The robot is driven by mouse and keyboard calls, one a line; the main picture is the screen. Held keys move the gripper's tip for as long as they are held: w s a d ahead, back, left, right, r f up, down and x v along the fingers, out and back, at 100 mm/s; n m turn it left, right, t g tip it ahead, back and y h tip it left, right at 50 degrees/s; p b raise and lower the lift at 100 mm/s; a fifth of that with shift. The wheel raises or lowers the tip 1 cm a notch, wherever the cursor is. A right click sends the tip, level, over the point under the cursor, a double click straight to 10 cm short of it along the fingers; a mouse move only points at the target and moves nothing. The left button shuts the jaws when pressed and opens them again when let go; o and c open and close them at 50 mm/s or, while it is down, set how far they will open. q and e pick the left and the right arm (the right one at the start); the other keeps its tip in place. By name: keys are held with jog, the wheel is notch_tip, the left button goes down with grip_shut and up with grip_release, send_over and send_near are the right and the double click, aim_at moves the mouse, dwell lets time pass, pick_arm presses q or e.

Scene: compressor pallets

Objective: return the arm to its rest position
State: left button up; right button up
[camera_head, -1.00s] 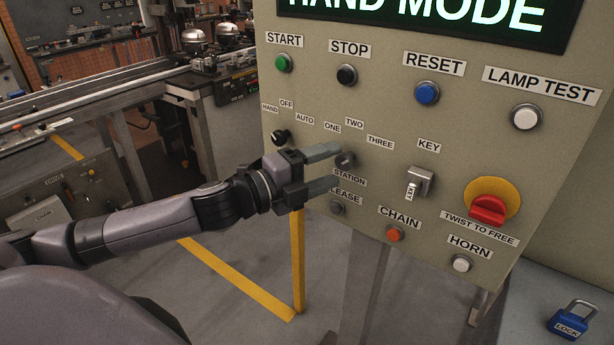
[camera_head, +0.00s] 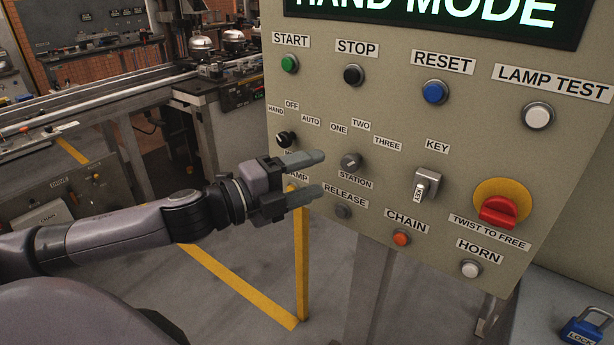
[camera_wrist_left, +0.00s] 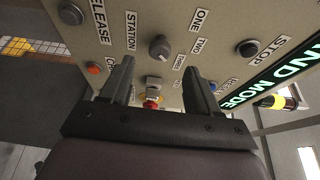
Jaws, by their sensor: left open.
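My left gripper (camera_head: 312,174) is open and empty in front of the control panel (camera_head: 460,140). Its two fingers point right, with the station knob (camera_head: 351,162) just beyond their tips and apart from them. In the left wrist view the open gripper (camera_wrist_left: 160,80) faces the panel, and the station knob (camera_wrist_left: 160,46) lies ahead. In the head view the arm comes in from the left, stretched out. It hides part of the labels below the hand/off/auto knob (camera_head: 285,139). My right gripper is in neither view.
The panel carries several buttons, a key switch (camera_head: 426,184) and a red twist knob (camera_head: 498,211). A blue padlock (camera_head: 586,328) lies at the lower right. A yellow post (camera_head: 301,255) stands below the gripper. A conveyor (camera_head: 95,103) runs at the back left.

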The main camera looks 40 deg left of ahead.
pick_arm(q)
notch_tip(320, 180, down, 11)
jog(key=s+n+y, duration=0.1)
jog(key=n+y, duration=0.2)
jog(key=n, duration=0.4)
jog(key=s+d+f+n+g+y, duration=0.1)
jog(key=s+d+f+n+g, duration=0.2)
jog(key=f, duration=0.9)
jog(key=s+d+f+n+g+y, duration=0.1)
jog(key=s+d+f+n+g, duration=0.2)
jog(key=s+f+n, duration=0.7)
jog(key=shift+s+d+f, duration=0.9)
jog(key=shift+s+d, duration=0.15)
jog(key=shift+s, duration=0.2)
